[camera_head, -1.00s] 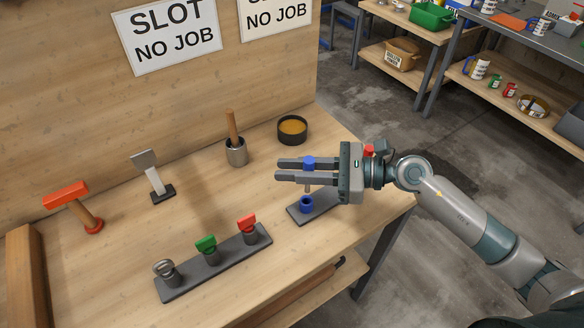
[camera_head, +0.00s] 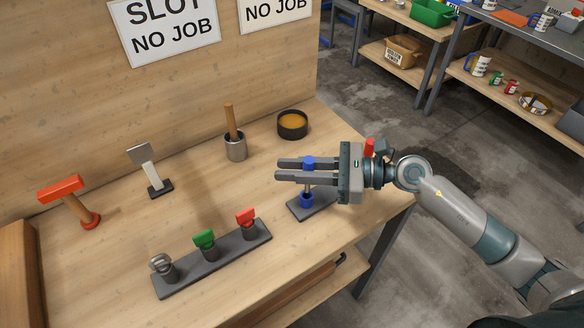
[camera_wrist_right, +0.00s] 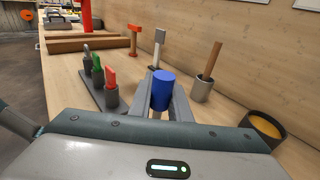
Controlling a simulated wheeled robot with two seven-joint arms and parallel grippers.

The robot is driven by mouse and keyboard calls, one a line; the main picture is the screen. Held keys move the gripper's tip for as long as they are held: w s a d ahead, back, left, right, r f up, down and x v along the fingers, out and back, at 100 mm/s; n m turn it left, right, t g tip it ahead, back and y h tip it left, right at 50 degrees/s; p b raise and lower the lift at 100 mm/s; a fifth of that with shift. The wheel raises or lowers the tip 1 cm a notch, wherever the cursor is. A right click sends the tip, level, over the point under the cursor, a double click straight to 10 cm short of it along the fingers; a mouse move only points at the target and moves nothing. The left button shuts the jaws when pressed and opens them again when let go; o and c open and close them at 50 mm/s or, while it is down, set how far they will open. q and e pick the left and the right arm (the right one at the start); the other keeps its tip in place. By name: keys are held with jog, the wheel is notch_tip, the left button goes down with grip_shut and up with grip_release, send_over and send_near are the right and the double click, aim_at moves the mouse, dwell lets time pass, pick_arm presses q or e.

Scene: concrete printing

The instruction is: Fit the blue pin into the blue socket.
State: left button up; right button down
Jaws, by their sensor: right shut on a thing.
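The blue pin (camera_head: 309,162) has a blue cylinder head and a thin metal shaft. My right gripper (camera_head: 279,170) is shut on it, with one finger on each side, and holds it upright. The pin's head also shows between the fingers in the right wrist view (camera_wrist_right: 162,90). The blue socket (camera_head: 306,201) stands on a small dark plate (camera_head: 303,213) directly below the pin. The shaft's lower end meets the socket's top in the head view; whether it is inside the opening I cannot tell. My left gripper is not in view.
A dark rack (camera_head: 215,262) with grey, green and red-handled pieces stands at front left. A red hammer (camera_head: 62,188), a scraper (camera_head: 149,167), a wooden-handled tool in a metal cup (camera_head: 236,149) and a round black dish (camera_head: 292,125) stand behind. The table's right edge is under my right arm.

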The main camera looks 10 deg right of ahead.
dwell(0.7)
dwell(1.6)
jog(key=shift+f+b, duration=1.1)
jog(key=shift+b, duration=0.15)
